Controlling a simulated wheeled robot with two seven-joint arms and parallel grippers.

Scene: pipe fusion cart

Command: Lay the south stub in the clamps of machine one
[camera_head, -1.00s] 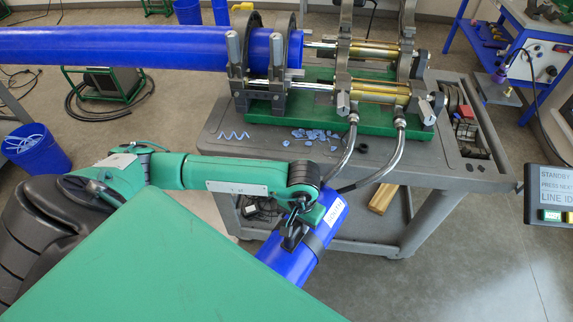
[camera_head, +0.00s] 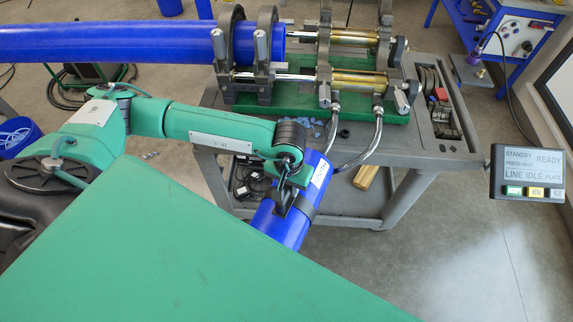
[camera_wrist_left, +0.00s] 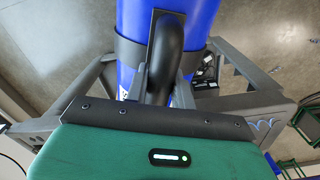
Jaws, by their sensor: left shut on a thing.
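The south stub is a short blue pipe (camera_head: 283,222) with a white label and a dark band around it. My left gripper (camera_head: 285,197) is shut on it and holds it tilted in front of the cart. Machine one (camera_head: 310,100) stands on the cart top with ring clamps. Its two left clamps (camera_head: 262,55) hold a long blue pipe (camera_head: 110,42). Its two right clamps (camera_head: 385,40) show no pipe. My right gripper is not in view.
Two bent hoses (camera_head: 362,150) rise at the cart's front edge, close to the stub. A status panel (camera_head: 527,172) stands at the right. The grey cart (camera_head: 425,152) has a lower shelf. A blue bin (camera_head: 18,135) is at the left.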

